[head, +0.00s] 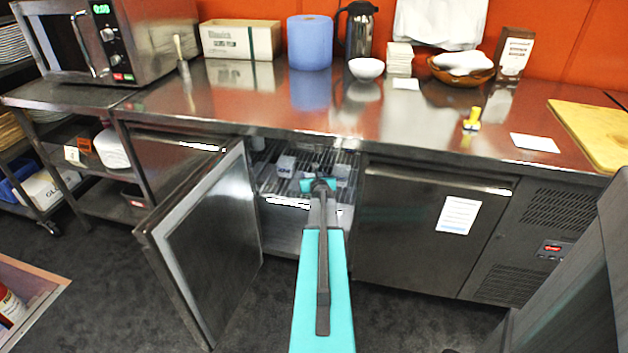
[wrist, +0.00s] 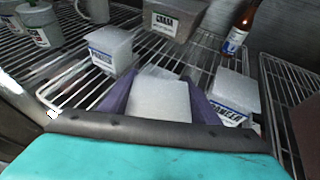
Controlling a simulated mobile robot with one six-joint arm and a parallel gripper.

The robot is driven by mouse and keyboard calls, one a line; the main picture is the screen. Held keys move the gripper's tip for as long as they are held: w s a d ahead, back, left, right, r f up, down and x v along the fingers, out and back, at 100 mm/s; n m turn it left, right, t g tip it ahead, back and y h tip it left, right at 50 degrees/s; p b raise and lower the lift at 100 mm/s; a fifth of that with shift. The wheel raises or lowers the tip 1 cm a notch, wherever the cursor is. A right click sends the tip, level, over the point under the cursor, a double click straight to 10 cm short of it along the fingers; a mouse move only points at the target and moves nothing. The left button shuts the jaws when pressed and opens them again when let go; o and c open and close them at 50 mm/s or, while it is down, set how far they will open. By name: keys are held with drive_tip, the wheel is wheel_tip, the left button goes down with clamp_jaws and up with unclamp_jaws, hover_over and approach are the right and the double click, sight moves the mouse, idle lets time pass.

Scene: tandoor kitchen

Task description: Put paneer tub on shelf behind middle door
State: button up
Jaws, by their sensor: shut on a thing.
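The middle door (head: 205,245) of the steel counter fridge stands wide open, swung out to the left. Behind it is a wire shelf (head: 268,185), also in the wrist view (wrist: 68,92). My gripper (head: 320,183) reaches into this opening. In the wrist view its purple fingers (wrist: 160,100) are shut on a white, square-topped tub (wrist: 162,97), taken as the paneer tub. Its label is hidden. It is over the shelf, between two similar white tubs, left (wrist: 110,50) and right (wrist: 233,92). I cannot tell whether it touches the wires.
Farther back on the shelf are a grey container (wrist: 172,18) and a brown bottle (wrist: 240,28). A grey pot (wrist: 38,24) stands at the left. The right door (head: 430,220) is closed. The counter edge (head: 430,145) runs above the opening.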

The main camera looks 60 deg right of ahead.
drive_tip(key=shift+f, duration=0.3)
drive_tip(key=o, duration=1.3)
drive_tip(key=shift+c, duration=0.2)
drive_tip(key=shift+r, duration=0.15)
drive_tip(key=shift+a, duration=0.1)
drive_tip(key=v, duration=1.2)
drive_tip(key=shift+p, duration=0.4)
